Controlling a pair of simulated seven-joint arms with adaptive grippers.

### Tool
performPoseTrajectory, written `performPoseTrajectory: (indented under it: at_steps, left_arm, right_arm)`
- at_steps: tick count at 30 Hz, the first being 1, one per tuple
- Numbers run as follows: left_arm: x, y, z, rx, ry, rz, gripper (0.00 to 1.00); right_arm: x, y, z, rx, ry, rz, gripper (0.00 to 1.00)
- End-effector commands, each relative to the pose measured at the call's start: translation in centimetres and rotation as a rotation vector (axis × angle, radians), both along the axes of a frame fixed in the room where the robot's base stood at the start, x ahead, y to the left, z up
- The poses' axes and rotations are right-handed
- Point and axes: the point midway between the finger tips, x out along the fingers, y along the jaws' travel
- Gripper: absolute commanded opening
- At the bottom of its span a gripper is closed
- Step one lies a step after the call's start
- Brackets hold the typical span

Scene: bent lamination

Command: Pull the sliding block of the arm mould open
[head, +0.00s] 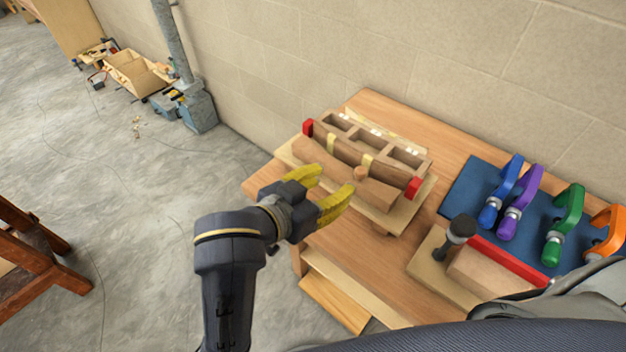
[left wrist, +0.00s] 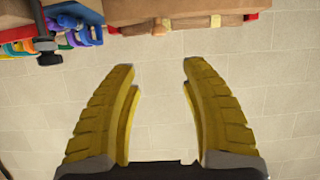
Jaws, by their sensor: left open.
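The arm mould (head: 372,137) is a wooden frame with open compartments and a curved front, standing on a pale board on the workbench. Its sliding block (head: 330,164) is the long curved wooden piece along the front, with a round wooden knob (head: 361,173) on it. I cannot tell whether there is a gap behind the block. My left gripper (head: 341,179) has yellow fingers, open and empty, in front of the block near the knob in the head view. In the left wrist view, its fingers (left wrist: 158,66) are apart with only wall between them; part of the mould (left wrist: 185,20) shows at the top edge.
Red end pieces (head: 413,188) mark the mould's ends. On the right, a blue panel (head: 463,190) holds several coloured clamps. A dark-headed mallet (head: 460,229) stands on a wooden board before it. The block wall (head: 420,60) rises behind the workbench (head: 385,262); open floor lies left.

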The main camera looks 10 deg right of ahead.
Motion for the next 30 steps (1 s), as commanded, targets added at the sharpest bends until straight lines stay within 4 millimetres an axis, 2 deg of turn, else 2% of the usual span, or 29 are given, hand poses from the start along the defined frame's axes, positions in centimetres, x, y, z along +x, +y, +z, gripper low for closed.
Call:
performPoseTrajectory:
  at_steps: [15, 30]
  left_arm:
    - [2.2, 5.6, -5.5, 0.080, 0.043, 0.170, 0.46]
    - [2.9, 11.8, -11.0, 0.194, 0.078, 0.320, 0.46]
  right_arm:
    - [0.0, 0.0, 0.0, 0.000, 0.000, 0.000, 0.28]
    - [0.0, 0.0, 0.0, 0.000, 0.000, 0.000, 0.28]
